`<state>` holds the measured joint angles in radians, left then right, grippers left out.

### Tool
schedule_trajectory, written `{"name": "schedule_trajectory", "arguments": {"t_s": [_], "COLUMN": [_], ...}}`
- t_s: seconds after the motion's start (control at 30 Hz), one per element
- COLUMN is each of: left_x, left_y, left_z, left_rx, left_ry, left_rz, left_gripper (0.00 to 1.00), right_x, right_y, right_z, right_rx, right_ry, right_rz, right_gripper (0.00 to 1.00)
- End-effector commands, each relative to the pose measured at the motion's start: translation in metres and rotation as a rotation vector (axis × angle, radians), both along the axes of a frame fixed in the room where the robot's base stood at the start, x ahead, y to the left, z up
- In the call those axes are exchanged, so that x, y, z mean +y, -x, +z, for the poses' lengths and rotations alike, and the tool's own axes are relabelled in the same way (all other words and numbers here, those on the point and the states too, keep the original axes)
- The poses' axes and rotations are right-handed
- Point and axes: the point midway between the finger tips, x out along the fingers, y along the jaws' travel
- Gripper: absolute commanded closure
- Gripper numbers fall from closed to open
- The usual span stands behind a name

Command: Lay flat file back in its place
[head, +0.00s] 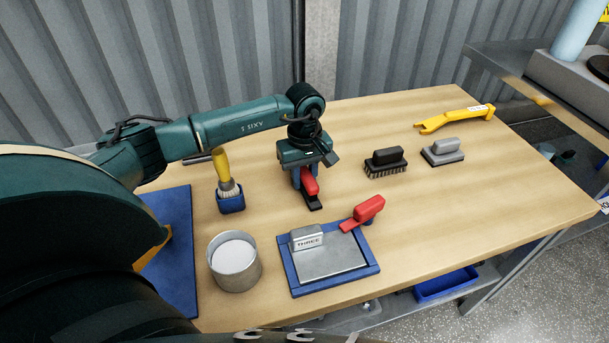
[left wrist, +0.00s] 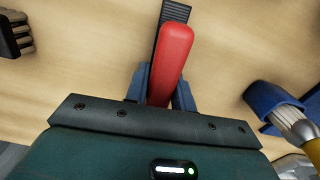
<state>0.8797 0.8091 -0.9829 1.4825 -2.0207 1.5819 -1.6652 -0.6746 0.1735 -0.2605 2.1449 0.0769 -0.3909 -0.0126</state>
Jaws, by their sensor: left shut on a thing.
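My left gripper (head: 306,184) is over the middle of the wooden table, pointing down. It is shut on the red handle of the flat file (head: 314,204). In the left wrist view the red handle (left wrist: 171,58) sits between the two blue-grey fingers (left wrist: 160,90), with a black ridged strip showing beyond it. The file is at or just above the tabletop; I cannot tell whether it touches. My right gripper is not in view.
The tray holds a grey plate with a block marked THREE (head: 307,239). Around it are a metal tin (head: 234,270), a brush in a blue cup (head: 231,202), a black brush (head: 385,162), a grey block tool (head: 443,151) and a yellow tool (head: 455,118).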

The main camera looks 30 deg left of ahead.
Motion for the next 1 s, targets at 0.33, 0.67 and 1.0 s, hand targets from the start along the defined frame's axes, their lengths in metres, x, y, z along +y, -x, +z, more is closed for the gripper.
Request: {"name": "schedule_trajectory", "arguments": {"t_s": [0.33,0.67,1.0], "left_x": [0.0002,-0.0001,-0.0002], "left_y": [-0.0002,-0.0001,0.0005], "left_z": [-0.0028,-0.0028,-0.0038], "left_rx": [-0.001,-0.001,0.001], "left_ry": [0.000,0.001,0.000], "left_rz": [0.000,0.000,0.000], "left_gripper": [1.00,0.60,0.45], "right_x": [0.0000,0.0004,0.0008], "right_y": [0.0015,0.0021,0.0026], "right_z": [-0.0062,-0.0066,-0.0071], "right_rx": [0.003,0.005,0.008], "right_ry": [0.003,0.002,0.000], "right_rz": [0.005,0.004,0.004], "right_gripper": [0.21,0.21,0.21]}}
